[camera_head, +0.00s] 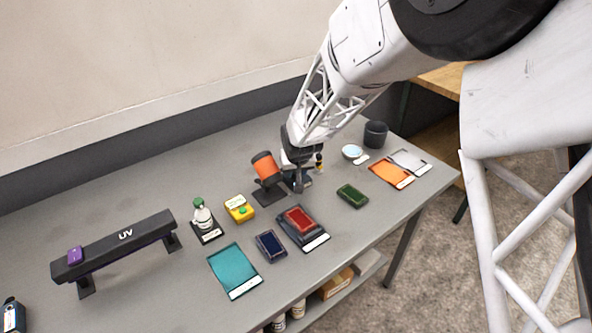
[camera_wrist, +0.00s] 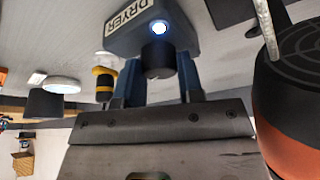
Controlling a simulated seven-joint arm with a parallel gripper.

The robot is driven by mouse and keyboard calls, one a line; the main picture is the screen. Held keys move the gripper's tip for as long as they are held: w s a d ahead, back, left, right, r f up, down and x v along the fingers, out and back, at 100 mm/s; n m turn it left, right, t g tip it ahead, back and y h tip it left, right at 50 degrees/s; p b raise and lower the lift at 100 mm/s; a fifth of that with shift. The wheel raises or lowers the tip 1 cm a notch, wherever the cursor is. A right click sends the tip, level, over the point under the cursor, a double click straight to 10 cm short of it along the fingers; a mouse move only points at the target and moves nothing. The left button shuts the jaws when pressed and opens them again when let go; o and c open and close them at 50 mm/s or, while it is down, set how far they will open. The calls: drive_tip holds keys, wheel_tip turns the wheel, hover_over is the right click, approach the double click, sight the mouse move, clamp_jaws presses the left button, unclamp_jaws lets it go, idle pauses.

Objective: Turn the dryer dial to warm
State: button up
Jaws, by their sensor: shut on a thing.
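The dryer (camera_wrist: 128,26) is a dark box with a white DRYER label and a lit white lamp (camera_wrist: 159,28), seen at the top of the wrist view. Its dial (camera_wrist: 158,58) is a short black knob on the face below the lamp. My gripper (camera_wrist: 160,78) has its two blue fingers on either side of the dial and is shut on it. No setting marks can be read around the dial. In the head view my gripper (camera_head: 298,184) is at the back of the grey table, and the arm and gripper hide most of the dryer.
An orange cylinder on a black stand (camera_head: 265,167) stands close left of my gripper; its grille fills the right of the wrist view. A yellow-and-black item (camera_head: 320,162) is close on the right. A red pad on a dark tray (camera_head: 300,219) and a green block (camera_head: 352,195) lie in front.

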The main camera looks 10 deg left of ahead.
drive_tip(key=o, duration=0.9)
drive_tip(key=shift+r, duration=0.1)
drive_tip(key=v, duration=0.7)
drive_tip(key=shift+r, duration=0.3)
drive_tip(key=shift+s, duration=0.1)
